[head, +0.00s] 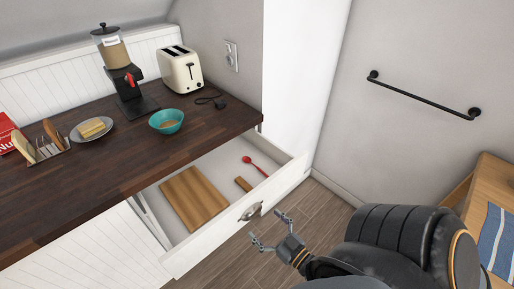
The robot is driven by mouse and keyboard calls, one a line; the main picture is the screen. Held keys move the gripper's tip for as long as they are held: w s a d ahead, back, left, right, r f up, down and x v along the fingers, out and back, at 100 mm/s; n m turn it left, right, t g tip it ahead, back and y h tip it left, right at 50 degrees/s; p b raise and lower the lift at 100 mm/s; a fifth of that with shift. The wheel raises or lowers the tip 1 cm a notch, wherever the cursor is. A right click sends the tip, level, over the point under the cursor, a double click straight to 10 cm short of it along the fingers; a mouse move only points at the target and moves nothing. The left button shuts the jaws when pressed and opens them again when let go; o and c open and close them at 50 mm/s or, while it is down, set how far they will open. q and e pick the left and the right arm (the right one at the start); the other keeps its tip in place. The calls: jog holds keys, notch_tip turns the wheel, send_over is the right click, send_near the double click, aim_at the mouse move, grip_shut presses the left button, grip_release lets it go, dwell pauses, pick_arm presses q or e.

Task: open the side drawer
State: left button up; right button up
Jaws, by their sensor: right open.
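The side drawer (226,227) is white and stands pulled out from under the dark wooden counter (90,170). Inside it lie a wooden board (194,198), a red spoon (255,166) and a small brown wooden item (243,184). A metal handle (251,211) is on its front panel. My right gripper (268,229) is open, just in front of and to the right of the handle, apparently apart from it and empty. My left gripper is out of view.
On the counter are a coffee grinder (126,80), a cream toaster (181,70), a teal bowl (166,121), a plate (75,135) with a yellow block, and a rack (45,150). A wooden table (478,195) stands at right. Open floor (309,211) lies beyond the drawer.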

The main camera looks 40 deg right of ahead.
jog(key=s, duration=0.7)
jog(key=shift+s+d, duration=0.15)
jog(key=shift+s, duration=0.2)
jog(key=s+d+f+g, duration=0.1)
jog(key=f+g, duration=0.2)
jog(key=f, duration=0.5)
jog(key=s+d+f+g+h, duration=0.1)
jog(key=f+g, duration=0.1)
jog(key=f, duration=0.6)
jog(key=s+d+f+g, duration=0.1)
jog(key=f+g, duration=0.2)
jog(key=f, duration=0.5)
jog(key=s+a+f+g, duration=0.4)
jog(key=s+f+g, duration=0.4)
jog(key=s+f, duration=0.5)
notch_tip(320, 180, down, 2)
jog(key=shift+f+g, duration=0.1)
jog(key=shift+g, duration=0.3)
